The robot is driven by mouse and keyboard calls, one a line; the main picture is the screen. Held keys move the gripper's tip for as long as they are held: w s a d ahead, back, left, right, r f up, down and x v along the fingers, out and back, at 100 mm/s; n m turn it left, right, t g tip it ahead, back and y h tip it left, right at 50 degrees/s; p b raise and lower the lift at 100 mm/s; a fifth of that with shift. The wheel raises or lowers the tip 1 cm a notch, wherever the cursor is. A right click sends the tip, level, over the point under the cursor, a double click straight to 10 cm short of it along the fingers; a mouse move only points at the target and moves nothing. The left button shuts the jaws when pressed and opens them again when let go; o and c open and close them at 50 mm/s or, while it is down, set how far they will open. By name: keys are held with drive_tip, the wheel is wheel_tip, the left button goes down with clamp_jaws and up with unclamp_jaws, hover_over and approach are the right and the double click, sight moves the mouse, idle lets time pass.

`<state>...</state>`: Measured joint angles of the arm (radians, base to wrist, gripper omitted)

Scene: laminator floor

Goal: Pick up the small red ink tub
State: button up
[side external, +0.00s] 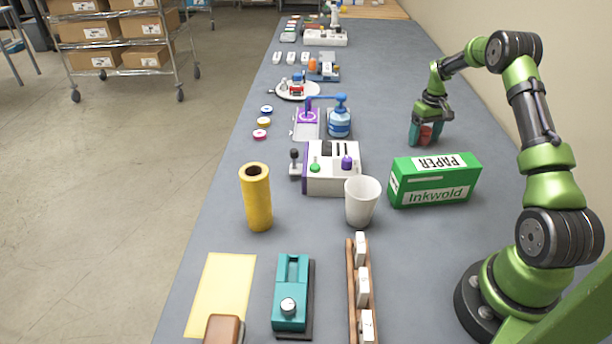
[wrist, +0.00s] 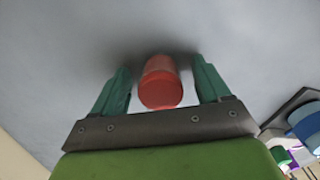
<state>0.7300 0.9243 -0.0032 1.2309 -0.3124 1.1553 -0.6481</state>
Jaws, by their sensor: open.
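The small red ink tub (wrist: 160,84) stands on the grey table between the two teal fingers of my gripper (wrist: 160,88) in the wrist view. A gap shows on each side of the tub, so the fingers are apart from it and the gripper is open. In the side external view my gripper (side external: 426,135) is low at the table on the right, with the red tub (side external: 425,136) partly hidden by the near finger.
A green paper box (side external: 435,183) stands in front of my gripper. The table (side external: 480,130) right of my gripper is clear, up to the wall.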

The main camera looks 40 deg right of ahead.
drive_tip(key=c, duration=1.1)
drive_tip(key=shift+r, duration=0.15)
